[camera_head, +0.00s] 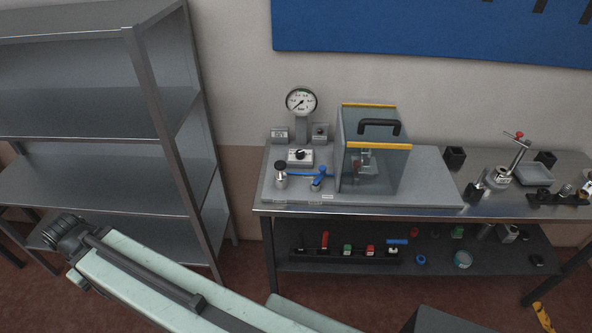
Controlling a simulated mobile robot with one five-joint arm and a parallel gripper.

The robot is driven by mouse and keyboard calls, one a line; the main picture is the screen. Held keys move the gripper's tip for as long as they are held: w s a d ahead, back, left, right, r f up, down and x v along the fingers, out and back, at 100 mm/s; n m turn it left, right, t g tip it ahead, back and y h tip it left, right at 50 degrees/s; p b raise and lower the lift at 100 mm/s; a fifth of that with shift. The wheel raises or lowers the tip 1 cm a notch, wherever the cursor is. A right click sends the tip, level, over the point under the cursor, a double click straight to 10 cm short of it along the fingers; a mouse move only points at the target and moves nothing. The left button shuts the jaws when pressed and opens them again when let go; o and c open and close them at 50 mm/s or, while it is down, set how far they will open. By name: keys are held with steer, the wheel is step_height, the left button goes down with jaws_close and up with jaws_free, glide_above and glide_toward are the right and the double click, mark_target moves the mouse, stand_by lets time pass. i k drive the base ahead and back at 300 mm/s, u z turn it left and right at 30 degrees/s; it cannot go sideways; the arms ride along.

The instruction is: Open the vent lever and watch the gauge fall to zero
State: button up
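The round white pressure gauge (301,102) stands on a grey post at the back of the filler's grey base plate (425,170). Its needle is too small to read surely. A blue lever (321,174) sits on a small fitting at the front of the plate, left of the clear guard. Whether it is the vent lever, and whether it is open or closed, I cannot tell. My arm crosses the lower left foreground, well short of the bench. I cannot make out gripper fingers in this view.
A clear guard box (395,165) with yellow edges and black handle covers the middle of the plate. A metal bottle (281,177) stands left of the blue lever. Fittings lie on the bench's right. A lower shelf (330,266) holds small parts. An empty grey rack (90,150) stands left.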

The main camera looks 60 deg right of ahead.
mark_target(322, 168)
steer(key=z, duration=0.6)
steer(key=k, duration=1.3)
steer(key=u, duration=0.65)
steer(key=i, duration=1)
steer(key=z, duration=0.05)
